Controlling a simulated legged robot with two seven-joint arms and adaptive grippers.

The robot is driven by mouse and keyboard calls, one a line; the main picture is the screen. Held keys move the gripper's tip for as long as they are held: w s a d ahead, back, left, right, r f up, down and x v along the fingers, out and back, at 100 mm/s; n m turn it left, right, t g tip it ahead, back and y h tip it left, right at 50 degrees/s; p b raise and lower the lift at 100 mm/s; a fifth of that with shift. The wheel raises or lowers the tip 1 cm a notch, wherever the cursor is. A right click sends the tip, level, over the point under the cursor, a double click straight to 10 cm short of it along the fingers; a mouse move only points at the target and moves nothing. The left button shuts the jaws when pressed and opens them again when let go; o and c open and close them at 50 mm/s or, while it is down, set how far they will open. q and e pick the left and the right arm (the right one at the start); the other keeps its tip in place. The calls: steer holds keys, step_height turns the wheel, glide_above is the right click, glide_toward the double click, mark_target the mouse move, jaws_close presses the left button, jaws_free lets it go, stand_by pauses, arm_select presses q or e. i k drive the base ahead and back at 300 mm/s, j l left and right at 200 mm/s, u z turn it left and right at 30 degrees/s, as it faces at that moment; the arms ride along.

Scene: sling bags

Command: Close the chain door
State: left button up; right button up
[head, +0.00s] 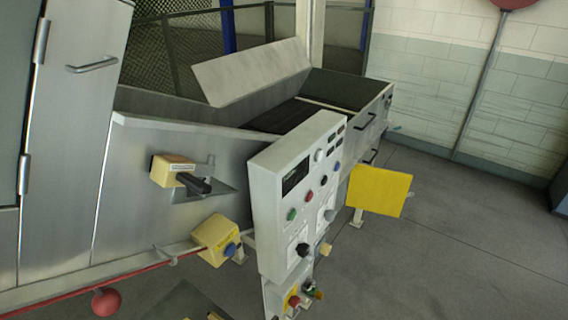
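A yellow flat panel (380,191) stands out from the side of the metal machine, just right of the grey control box (297,192). It looks like a small door swung open, and may be the chain door, but no label shows. Its hinge side is partly hidden by the control box. A large grey flap (252,72) stands tilted up over the machine's trough. A tall metal door (75,110) with a bar handle (92,65) is at the left and looks shut. Neither of my grippers is in view.
The control box carries several buttons and knobs and juts out in front of the machine. A yellow box with a black switch (174,171) and a red ball (105,301) are at the left. Open grey floor (460,245) lies at the right.

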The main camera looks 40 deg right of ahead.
mark_target(380, 191)
steer(key=k+l+u, duration=0.1)
steer(key=l, duration=0.3)
steer(key=k+l, duration=0.1)
steer(key=l, duration=0.35)
steer(key=k+l+u, duration=0.15)
steer(key=l, duration=0.25)
steer(key=k+l, duration=0.15)
steer(key=l, duration=0.25)
steer(key=k+l+u, duration=0.15)
steer(key=l, duration=0.25)
steer(key=l+u, duration=0.1)
steer(key=l, duration=0.3)
steer(key=k+l+u, duration=0.1)
steer(key=l, duration=0.35)
steer(key=l+u, duration=0.15)
steer(key=l, duration=0.25)
steer(key=k+l+u, duration=0.1)
steer(key=l, duration=0.3)
steer(key=k+l+u, duration=0.1)
steer(key=l, duration=0.3)
steer(key=k+l+u, duration=0.1)
steer(key=l, duration=0.3)
steer(key=k+l+u, duration=0.15)
steer(key=l, duration=0.2)
steer(key=k+l+u, duration=0.1)
steer(key=l, duration=0.3)
steer(key=k, duration=0.05)
